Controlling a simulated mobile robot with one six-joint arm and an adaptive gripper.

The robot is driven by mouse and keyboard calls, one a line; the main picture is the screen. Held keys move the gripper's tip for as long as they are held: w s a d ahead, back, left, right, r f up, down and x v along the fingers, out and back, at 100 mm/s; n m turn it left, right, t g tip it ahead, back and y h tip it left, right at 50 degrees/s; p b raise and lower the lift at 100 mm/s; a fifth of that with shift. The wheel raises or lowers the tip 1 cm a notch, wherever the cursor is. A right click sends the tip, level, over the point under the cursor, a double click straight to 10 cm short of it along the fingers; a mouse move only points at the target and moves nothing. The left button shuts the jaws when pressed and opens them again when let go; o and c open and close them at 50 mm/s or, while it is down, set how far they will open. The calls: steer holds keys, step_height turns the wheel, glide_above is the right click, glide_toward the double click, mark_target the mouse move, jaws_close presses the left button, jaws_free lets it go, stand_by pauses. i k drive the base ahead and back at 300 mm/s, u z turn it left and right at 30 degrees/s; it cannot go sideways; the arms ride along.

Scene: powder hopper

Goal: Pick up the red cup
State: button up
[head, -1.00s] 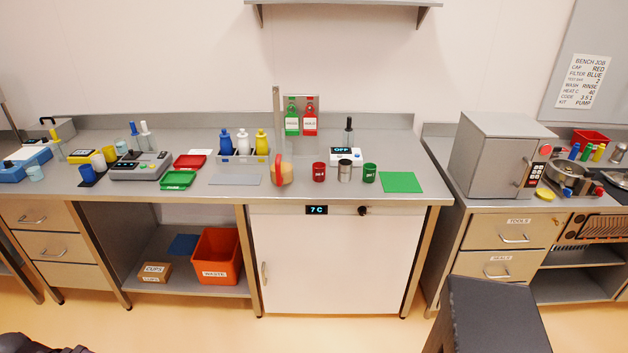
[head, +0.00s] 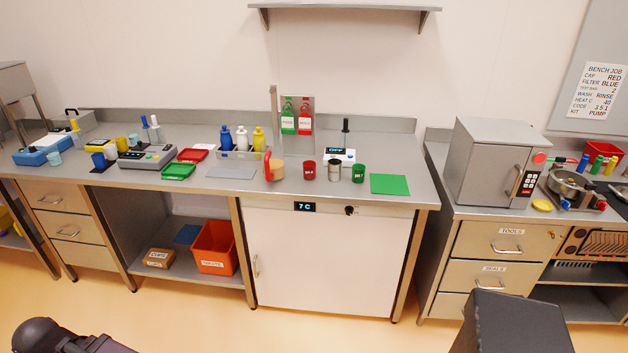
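The red cup (head: 309,170) stands upright on the steel bench (head: 330,199), right of the middle of its worktop. It has a small white label on its front. A grey metal cup (head: 334,171) stands close to its right, and a green cup (head: 358,173) stands beyond that. A beige round thing with an upright red part (head: 268,166) stands to its left. A dark part of my arm shows at the bottom left, far from the cup. My gripper's fingers are not seen.
A white device with an "OFF" display (head: 341,157) sits behind the cups. A green mat (head: 390,184) lies to the right and a grey mat (head: 232,172) to the left. A dark flat-topped block (head: 515,320) stands in the right foreground. Open floor lies before the bench.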

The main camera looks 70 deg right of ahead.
mark_target(309, 171)
steer(key=k, duration=1.25)
steer(key=z, duration=2.55)
steer(key=i, duration=0.7)
steer(key=u, duration=0.2)
